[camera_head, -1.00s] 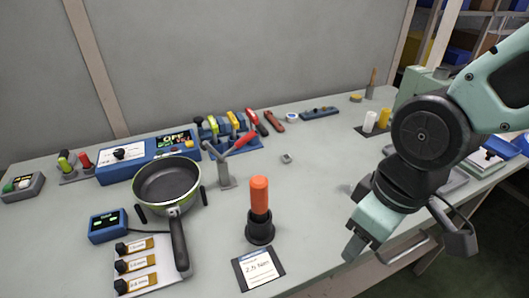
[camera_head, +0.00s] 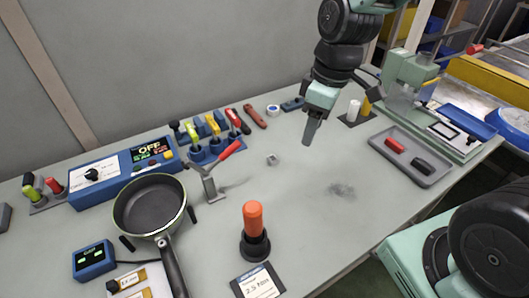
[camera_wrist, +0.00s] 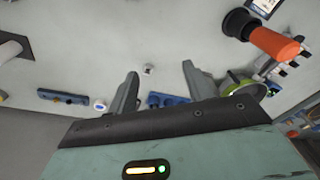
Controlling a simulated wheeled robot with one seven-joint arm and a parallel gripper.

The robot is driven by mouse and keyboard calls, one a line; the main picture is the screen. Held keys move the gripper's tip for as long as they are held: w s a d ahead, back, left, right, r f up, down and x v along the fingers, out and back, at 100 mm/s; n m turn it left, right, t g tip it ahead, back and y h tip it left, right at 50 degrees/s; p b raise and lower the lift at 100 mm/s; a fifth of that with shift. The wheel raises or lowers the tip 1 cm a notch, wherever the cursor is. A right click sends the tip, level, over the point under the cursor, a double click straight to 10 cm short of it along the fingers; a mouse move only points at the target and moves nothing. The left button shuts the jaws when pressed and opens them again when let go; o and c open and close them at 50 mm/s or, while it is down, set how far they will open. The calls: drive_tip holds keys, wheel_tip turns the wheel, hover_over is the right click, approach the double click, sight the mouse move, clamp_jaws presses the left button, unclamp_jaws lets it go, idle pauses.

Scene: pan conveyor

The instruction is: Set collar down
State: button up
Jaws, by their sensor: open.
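A small grey metal piece (camera_head: 272,159), which looks like the collar, sits alone on the bare table behind the orange-handled driver. It also shows in the wrist view (camera_wrist: 148,69), small and well beyond the fingertips. My gripper (camera_head: 309,141) is above the table, to the right of the piece and apart from it. In the wrist view the two fingers of my gripper (camera_wrist: 161,69) are spread wide with nothing between them. The hole or marking on the grey piece is too small to make out.
The orange-handled driver (camera_head: 254,222) stands upright in a black base. A pan (camera_head: 150,206) and a metal stand with a red-handled lever (camera_head: 211,184) are to the left. A grey tray (camera_head: 434,175) holds red and black pieces at right.

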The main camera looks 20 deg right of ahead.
drive_tip(key=w+d+n+y+p, duration=0.1)
drive_tip(key=w+d+n+p, duration=0.1)
drive_tip(key=w+n, duration=0.4)
drive_tip(key=n+g+y+p, duration=0.1)
drive_tip(key=n+y+p, duration=0.1)
drive_tip(key=n, duration=0.3)
hover_over(276, 156)
drive_tip(key=d, duration=0.2)
drive_tip(key=f, duration=1.1)
drive_tip(key=shift+a, duration=0.2)
drive_tip(key=shift+d+p+x, duration=0.2)
drive_tip(key=shift+p+x, duration=0.35)
drive_tip(key=shift+x, duration=1)
drive_tip(key=shift+d+p+x, duration=0.15)
drive_tip(key=shift+p+x, duration=0.4)
drive_tip(key=shift+x, duration=1)
drive_tip(key=shift+w+f, duration=0.15)
clamp_jaws()
